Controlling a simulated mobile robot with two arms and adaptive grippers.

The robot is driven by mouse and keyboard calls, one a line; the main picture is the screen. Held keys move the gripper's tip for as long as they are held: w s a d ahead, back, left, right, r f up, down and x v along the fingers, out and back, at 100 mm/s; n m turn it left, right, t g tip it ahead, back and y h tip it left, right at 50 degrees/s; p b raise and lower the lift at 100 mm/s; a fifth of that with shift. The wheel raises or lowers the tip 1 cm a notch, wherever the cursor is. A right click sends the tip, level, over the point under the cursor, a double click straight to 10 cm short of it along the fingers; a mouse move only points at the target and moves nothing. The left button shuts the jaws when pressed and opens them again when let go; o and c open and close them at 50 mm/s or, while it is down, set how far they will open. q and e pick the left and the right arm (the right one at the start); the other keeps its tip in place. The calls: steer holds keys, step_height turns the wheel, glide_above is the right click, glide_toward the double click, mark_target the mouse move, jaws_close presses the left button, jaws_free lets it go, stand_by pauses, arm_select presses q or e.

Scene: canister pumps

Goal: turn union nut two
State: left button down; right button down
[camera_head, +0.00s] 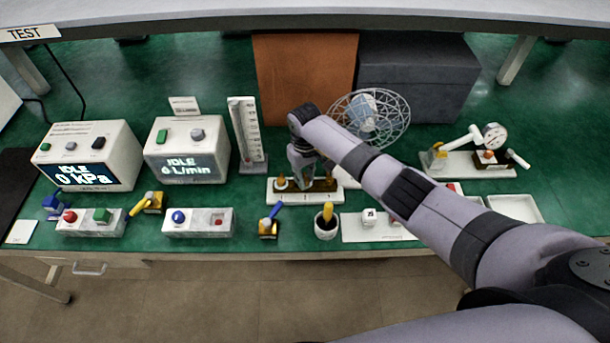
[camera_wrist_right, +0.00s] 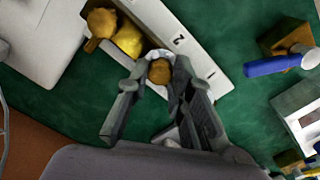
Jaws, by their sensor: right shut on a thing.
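A white base plate (camera_head: 300,198) with brass fittings stands near the front of the green bench. In the right wrist view the plate (camera_wrist_right: 196,56) carries the printed numbers 2 and 1. My right gripper (camera_wrist_right: 160,75) reaches down over the plate with its fingers closed around a brass union nut (camera_wrist_right: 160,71), beside the number 2. In the head view my right gripper (camera_head: 303,172) partly covers the fittings. Rounded brass parts (camera_wrist_right: 126,40) sit farther along the plate. The spot beside the number 1 is hidden by a finger. My left gripper is not in view.
A blue-handled valve (camera_head: 268,225) and a cup with a yellow-handled tool (camera_head: 326,227) stand just in front. A flow gauge (camera_head: 247,133) and two display boxes (camera_head: 187,150) stand left. A wire fan guard (camera_head: 369,118) is behind my arm. A gauge assembly (camera_head: 470,163) stands right.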

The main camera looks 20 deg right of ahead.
steer(key=c, duration=1.4)
jaws_free()
step_height(320, 180, up, 12)
steer(key=shift+r, duration=0.1)
